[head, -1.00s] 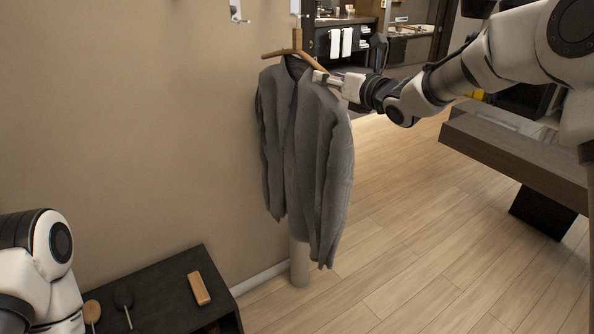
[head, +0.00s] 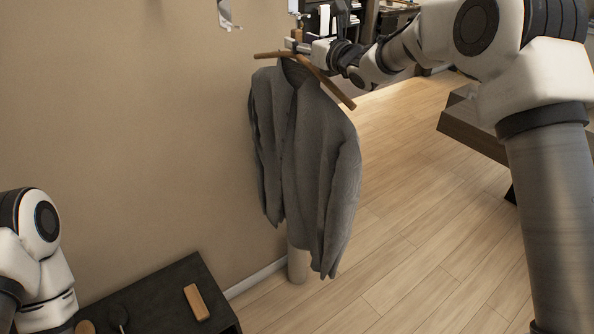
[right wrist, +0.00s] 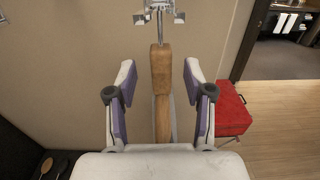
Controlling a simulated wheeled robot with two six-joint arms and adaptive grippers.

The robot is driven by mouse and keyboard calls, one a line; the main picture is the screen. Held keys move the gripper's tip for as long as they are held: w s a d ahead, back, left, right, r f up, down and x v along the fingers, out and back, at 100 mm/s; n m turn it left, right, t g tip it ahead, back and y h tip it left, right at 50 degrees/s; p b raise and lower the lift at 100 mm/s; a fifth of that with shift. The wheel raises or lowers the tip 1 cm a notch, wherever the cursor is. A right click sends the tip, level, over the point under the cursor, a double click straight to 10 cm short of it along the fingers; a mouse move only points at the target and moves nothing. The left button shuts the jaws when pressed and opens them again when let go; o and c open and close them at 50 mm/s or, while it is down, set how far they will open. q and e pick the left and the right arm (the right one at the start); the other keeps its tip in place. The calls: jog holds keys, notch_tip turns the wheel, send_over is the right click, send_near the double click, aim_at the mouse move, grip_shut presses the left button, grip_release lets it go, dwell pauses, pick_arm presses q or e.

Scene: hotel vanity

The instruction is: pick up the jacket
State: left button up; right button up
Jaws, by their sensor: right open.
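The grey jacket (head: 308,165) hangs from a wooden hanger (head: 338,93) beside the beige wall. The hanger's right end shows above the jacket's shoulder. My right gripper (head: 297,46) is at the top of the hanger. In the right wrist view, my right gripper (right wrist: 160,72) is open, with the hanger's wooden neck (right wrist: 161,75) between its fingers, apart from both pads. A metal wall hook (right wrist: 158,14) is just above the neck. I cannot tell whether the hanger's own hook rests on it. My left arm is at the lower left; its gripper is out of view.
Another wall hook (head: 229,15) is to the left. A dark bench (head: 165,285) with a tan block-like item (head: 196,302) stands below left. A pale cylinder (head: 297,268) stands under the jacket.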

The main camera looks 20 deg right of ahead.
jog(key=shift+w+a+f, duration=0.1)
jog(key=shift+w+f, duration=0.1)
jog(key=shift+w, duration=0.3)
jog(key=shift+w+f, duration=0.2)
jog(key=shift+w, duration=0.25)
jog(key=shift+s+r, duration=0.1)
jog(key=shift+s, duration=0.05)
jog(key=shift+s+r, duration=0.2)
jog(key=shift+s, duration=0.05)
jog(key=c, duration=0.4)
jog(key=shift+s, duration=0.15)
grip_shut()
jog(key=shift+r, duration=0.1)
